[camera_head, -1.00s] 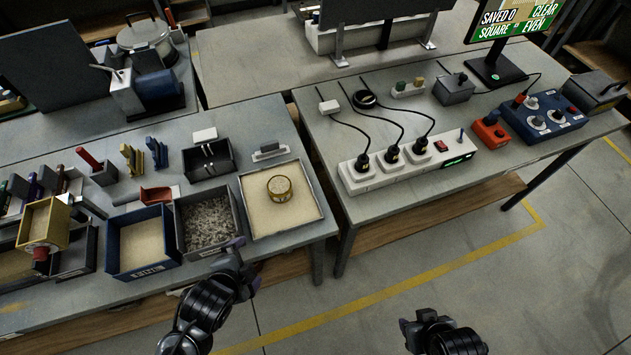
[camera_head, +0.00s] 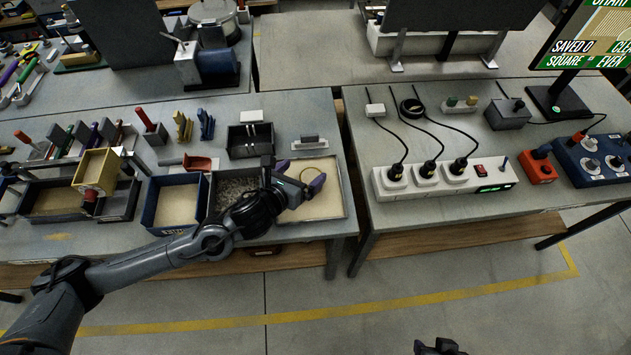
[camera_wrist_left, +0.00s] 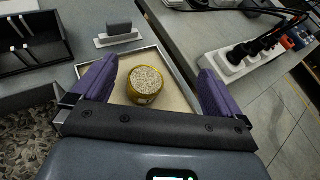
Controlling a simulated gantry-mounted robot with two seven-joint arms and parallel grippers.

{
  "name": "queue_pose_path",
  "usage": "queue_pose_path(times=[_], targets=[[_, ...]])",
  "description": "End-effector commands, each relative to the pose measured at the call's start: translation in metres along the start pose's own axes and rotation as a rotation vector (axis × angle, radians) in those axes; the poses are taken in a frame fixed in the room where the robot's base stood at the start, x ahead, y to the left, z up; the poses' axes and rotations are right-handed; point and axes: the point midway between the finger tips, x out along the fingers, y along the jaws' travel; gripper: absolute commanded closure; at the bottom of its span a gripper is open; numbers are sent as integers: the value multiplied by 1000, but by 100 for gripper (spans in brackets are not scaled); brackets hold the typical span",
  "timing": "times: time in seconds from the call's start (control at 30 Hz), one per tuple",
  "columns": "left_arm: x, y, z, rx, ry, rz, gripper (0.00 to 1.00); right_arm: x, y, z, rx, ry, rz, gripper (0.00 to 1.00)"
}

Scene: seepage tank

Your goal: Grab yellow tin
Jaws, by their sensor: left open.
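The yellow tin (camera_wrist_left: 145,84) is round, with a pale grainy top. It stands upright in a shallow tray of sand (camera_head: 333,208). In the head view my left gripper (camera_head: 300,176) is over that tray and hides most of the tin. In the left wrist view my left gripper's two purple fingers are spread apart, with the tin between them in the picture and apart from both. My right gripper (camera_head: 440,347) shows only in part at the bottom edge of the head view; its jaws cannot be made out.
A gravel bin (camera_head: 237,186) and a blue sand bin (camera_head: 172,222) stand left of the tray. A yellow box (camera_head: 97,170) is further left. A small grey block on a white base (camera_head: 309,143) sits behind the tray. A power strip (camera_head: 445,178) lies on the right table.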

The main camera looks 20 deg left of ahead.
Motion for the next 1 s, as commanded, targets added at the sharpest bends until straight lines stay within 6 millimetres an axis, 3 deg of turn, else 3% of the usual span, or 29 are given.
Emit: queue_pose_path(times=[0.17,0.63,1.0], targets=[[8,8,-1,116,-20,-3,0,1,2,1,-6,-1,5,57],[38,16,-69,122,-21,-2,0,11,2,4,-7,-1,7,57],[62,16,-64,120,-23,-2,0,12,0,4,-1,-1,1,57]])
